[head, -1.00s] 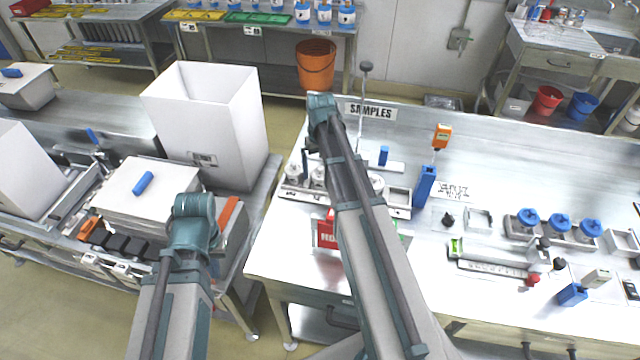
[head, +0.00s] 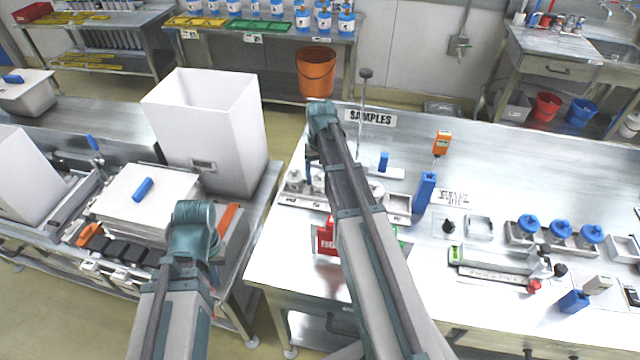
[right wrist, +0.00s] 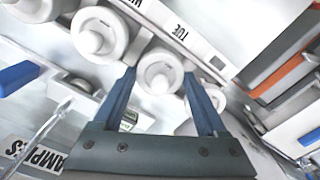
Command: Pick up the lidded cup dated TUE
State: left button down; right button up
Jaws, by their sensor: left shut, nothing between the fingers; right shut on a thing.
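A row of white lidded cups with round knobs stands in a white rack (head: 290,195) at the left end of the right bench. In the right wrist view, the rack's strip carries a TUE label (right wrist: 180,32). The lidded cup (right wrist: 160,72) beside that label sits between the blue fingers of my right gripper (right wrist: 160,84), which is shut on it. Other lidded cups (right wrist: 98,33) stand close on both sides. In the head view my right arm hides part of the row. My left gripper (head: 214,250) is low at the left, mostly hidden behind its arm, shut and empty.
A SAMPLES sign (head: 371,118) and a thin upright rod stand behind the rack. A blue holder (head: 424,192) is to its right, and a red block (head: 326,236) is in front. A tall white box (head: 205,130) stands on the left table.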

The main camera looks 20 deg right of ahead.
jog(key=shift+r+p, duration=4.55)
jog(key=shift+r, duration=0.05)
jog(key=shift+f, duration=0.1)
